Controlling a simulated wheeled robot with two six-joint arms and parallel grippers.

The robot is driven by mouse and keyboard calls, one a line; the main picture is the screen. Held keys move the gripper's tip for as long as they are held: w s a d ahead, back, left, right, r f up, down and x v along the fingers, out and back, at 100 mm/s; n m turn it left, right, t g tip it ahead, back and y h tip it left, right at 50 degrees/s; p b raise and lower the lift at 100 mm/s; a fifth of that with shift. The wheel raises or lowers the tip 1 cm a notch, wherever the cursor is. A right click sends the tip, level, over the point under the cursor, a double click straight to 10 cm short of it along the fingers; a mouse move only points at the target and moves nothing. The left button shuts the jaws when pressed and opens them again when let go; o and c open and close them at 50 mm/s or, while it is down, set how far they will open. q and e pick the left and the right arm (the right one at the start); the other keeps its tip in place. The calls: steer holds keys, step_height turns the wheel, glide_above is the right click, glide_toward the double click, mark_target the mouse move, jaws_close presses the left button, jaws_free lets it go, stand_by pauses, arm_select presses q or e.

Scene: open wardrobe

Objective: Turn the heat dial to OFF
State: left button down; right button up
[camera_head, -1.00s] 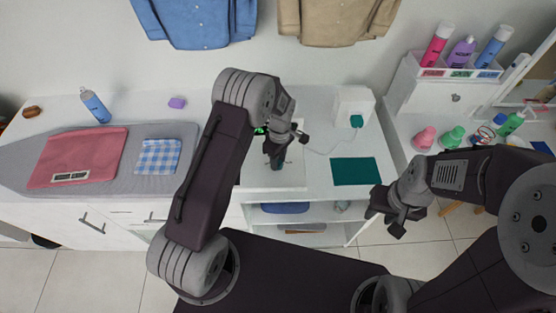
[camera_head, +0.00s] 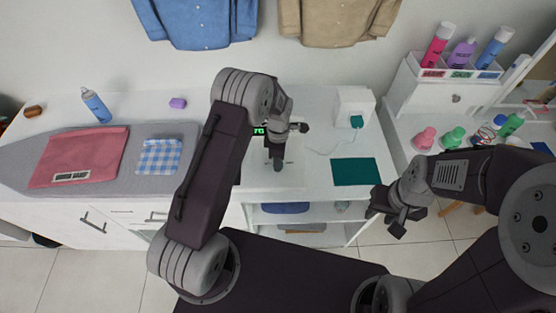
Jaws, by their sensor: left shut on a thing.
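My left gripper (camera_head: 277,164) points down over the white counter, beside a small dark unit whose display (camera_head: 259,131) shows green digits that look like 70. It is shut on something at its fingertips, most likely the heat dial. The dial itself is hidden behind the gripper and arm, so its setting cannot be read. My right gripper (camera_head: 385,222) hangs over the floor in front of the counter, away from the dial. Its jaw opening is unclear, and I see nothing in it.
A dark green mat (camera_head: 355,172) and a white box (camera_head: 354,108) with a cable are to the right on the counter. A grey ironing board (camera_head: 110,187) holds a pink cloth (camera_head: 80,157) and a checked cloth (camera_head: 159,156). Bottles stand at the far right.

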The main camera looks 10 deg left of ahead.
arm_select(q)
steer(key=shift+s+f, duration=0.15)
steer(key=shift+s, duration=0.05)
steer(key=c, duration=1)
jaws_free()
steer(key=shift+w, duration=0.1)
steer(key=shift+c, duration=0.2)
steer(key=shift+w+r, duration=0.15)
steer(key=shift+r, duration=0.25)
step_height(320, 180, up, 8)
steer(key=shift+w+r, duration=0.2)
